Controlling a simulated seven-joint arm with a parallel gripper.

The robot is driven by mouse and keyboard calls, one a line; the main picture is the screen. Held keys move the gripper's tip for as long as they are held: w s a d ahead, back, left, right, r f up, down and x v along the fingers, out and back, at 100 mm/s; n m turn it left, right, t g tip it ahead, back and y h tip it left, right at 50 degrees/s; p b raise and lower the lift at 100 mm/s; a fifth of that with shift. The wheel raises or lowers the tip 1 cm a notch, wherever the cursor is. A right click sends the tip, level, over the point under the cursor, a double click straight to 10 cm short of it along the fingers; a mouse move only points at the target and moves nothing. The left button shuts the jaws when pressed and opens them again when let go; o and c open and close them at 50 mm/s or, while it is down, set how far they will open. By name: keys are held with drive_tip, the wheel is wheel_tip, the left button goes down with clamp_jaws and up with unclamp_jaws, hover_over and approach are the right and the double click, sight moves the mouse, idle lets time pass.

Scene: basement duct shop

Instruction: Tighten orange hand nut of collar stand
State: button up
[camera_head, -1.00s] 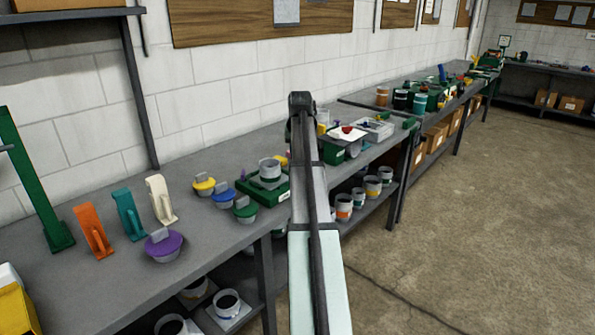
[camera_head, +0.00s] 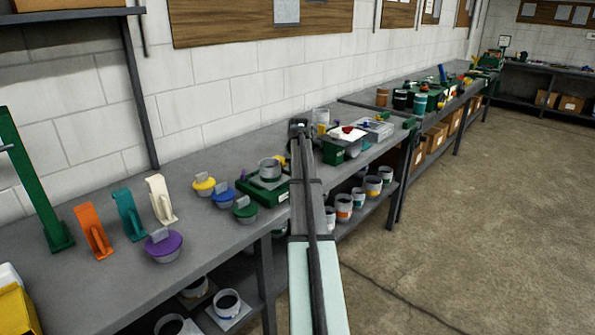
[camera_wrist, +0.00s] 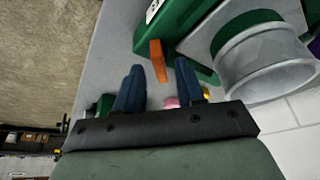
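The collar stand has a green base (camera_head: 256,188) and a grey collar (camera_head: 270,171) on top; it stands on the bench just left of my arm in the head view. In the wrist view its green base (camera_wrist: 172,30) and the large grey collar (camera_wrist: 265,70) fill the upper right. The orange hand nut (camera_wrist: 157,56) shows as a narrow orange tab at the base's edge. My gripper (camera_wrist: 160,66) is open, with its two dark blue fingers apart. The tab's near end lies between the fingertips in the picture; I see no contact. My gripper is hidden in the head view.
Yellow (camera_head: 203,186), blue (camera_head: 223,198), green (camera_head: 244,209) and purple (camera_head: 163,246) lidded pieces sit left of the stand. Orange (camera_head: 92,231), teal (camera_head: 128,214) and cream (camera_head: 160,199) upright pieces stand farther left. A green bin (camera_head: 334,154) is right of my arm.

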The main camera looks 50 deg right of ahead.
drive_tip(key=shift+x, duration=0.75)
clamp_jaws()
